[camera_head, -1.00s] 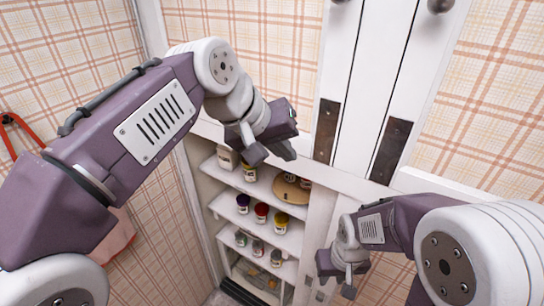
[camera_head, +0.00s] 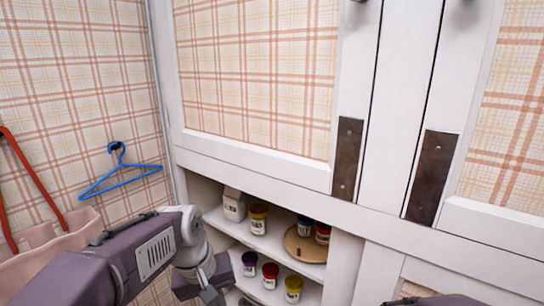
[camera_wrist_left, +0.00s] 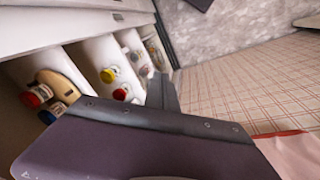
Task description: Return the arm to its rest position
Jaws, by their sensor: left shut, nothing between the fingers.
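My left arm (camera_head: 130,262), purple and white, comes in at the lower left of the head view, low in front of the shelves. My left gripper (camera_head: 208,290) is at the bottom edge of that view, partly cut off. In the left wrist view the gripper (camera_wrist_left: 162,95) is shut and empty, its fingers apart from the shelf goods behind. A small purple part of my right arm (camera_head: 418,290) shows at the bottom right of the head view. My right gripper is out of view.
A white cabinet (camera_head: 255,152) has open shelves below with several paint jars (camera_head: 258,218), a white carton (camera_head: 233,204) and a round wooden board (camera_head: 303,246). A blue hanger (camera_head: 121,178) and a pink bag (camera_head: 50,250) hang on the left wall.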

